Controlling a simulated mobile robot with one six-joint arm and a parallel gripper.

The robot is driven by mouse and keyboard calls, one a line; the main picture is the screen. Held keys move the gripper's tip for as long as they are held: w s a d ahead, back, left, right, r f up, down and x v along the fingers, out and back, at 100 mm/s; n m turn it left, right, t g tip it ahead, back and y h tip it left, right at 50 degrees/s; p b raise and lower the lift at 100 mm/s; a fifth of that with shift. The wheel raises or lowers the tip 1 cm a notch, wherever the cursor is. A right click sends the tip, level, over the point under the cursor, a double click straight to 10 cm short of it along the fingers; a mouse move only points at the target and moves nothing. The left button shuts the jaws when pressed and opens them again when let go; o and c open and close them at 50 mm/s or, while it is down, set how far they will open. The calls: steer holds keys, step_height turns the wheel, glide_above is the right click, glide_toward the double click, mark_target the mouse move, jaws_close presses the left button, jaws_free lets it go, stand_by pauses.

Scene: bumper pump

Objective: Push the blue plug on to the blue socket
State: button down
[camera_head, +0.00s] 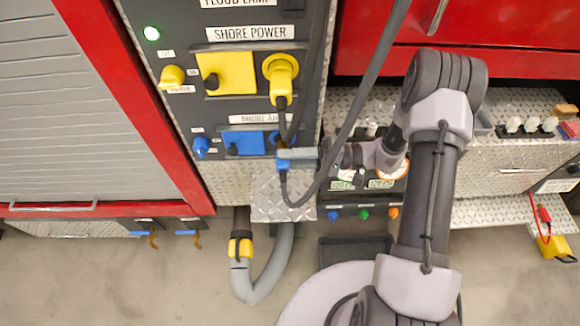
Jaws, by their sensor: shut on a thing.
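My gripper (292,154) reaches in from the right, low on the dark panel, and is shut on the blue plug (283,165). The plug shows just below the fingers, and a black cable runs down from it. The blue cover plate (247,144) is under the "shore air" label, left of the gripper. Only a sliver of blue shows at the blue socket (274,137), just above the fingertips. Cables and my gripper hide much of it. I cannot tell whether plug and socket touch.
A yellow plug (281,75) sits in the shore power socket above, its cable hanging close to my gripper. A blue knob (201,146) is at the panel's left. A thick dark cable (362,90) crosses before the panel. A dark box (363,195) with buttons stands right.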

steer(key=shift+w+d, duration=0.1)
steer(key=shift+w, duration=0.15)
stand_by(0.4)
steer(key=shift+w+b, duration=0.25)
steer(key=shift+b, duration=0.15)
steer(key=shift+b, duration=0.55)
stand_by(0.4)
steer(key=shift+w, duration=0.35)
stand_by(0.6)
steer(key=c, duration=1)
jaws_free()
